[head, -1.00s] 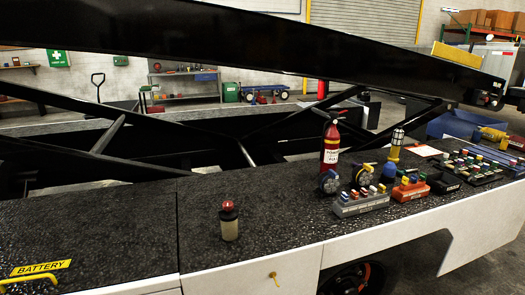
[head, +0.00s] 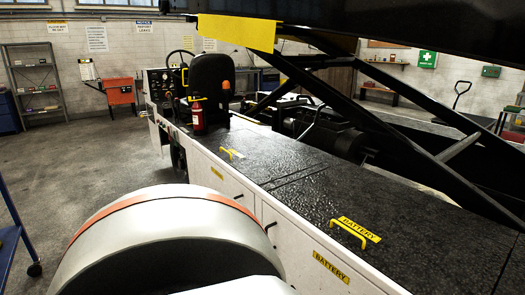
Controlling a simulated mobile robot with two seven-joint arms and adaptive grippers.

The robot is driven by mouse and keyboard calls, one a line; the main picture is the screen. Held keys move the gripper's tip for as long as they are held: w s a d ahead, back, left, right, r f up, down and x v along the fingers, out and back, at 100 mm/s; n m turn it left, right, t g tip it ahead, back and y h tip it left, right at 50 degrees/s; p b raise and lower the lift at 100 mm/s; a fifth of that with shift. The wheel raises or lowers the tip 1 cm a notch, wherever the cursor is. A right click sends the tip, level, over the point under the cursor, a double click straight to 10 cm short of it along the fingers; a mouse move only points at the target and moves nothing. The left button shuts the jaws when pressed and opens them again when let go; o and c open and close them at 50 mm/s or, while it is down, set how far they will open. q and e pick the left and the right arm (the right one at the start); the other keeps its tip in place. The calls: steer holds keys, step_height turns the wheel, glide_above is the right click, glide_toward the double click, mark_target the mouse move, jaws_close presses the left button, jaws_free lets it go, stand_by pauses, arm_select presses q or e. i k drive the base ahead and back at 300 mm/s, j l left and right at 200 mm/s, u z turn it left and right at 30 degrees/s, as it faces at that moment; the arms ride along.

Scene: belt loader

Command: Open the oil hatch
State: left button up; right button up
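The belt loader's dark textured top deck (head: 300,185) runs from the lower right towards the driver's seat. A yellow handle (head: 347,231) stands on the near part of the deck, next to a yellow BATTERY label (head: 360,228). A second yellow handle (head: 230,152) stands farther along the deck, with a small yellow label that is too small to read. The deck panels look closed and flat. I cannot tell by a label which panel is the oil hatch. Neither of my grippers is in view.
A black seat (head: 211,85) and a red fire extinguisher (head: 197,115) stand at the deck's far end. The black conveyor frame (head: 430,130) rises at the right. A blue cart (head: 12,235) is at the left edge. The floor (head: 90,160) left of the loader is clear.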

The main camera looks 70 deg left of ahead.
mark_target(259, 159)
steer(key=u, duration=2.4)
steer(key=i+j+z, duration=0.15)
steer(key=z, duration=0.4)
steer(key=i+j+z, duration=0.3)
steer(key=j, duration=0.25)
steer(key=i+j+z, duration=0.15)
steer(key=i+j, duration=0.15)
steer(key=j, duration=0.2)
steer(key=i+j, duration=0.15)
steer(key=j, duration=0.2)
steer(key=i+j+z, duration=0.1)
steer(key=j, duration=0.25)
steer(key=i+j, duration=0.2)
steer(key=j, duration=0.2)
steer(key=i+j, duration=0.15)
steer(key=j, duration=0.2)
steer(key=i+j+z, duration=0.1)
steer(key=j, duration=0.25)
steer(key=i+j, duration=0.15)
steer(key=j, duration=0.25)
steer(key=i+j, duration=0.15)
steer(key=j, duration=0.2)
steer(key=z, duration=0.05)
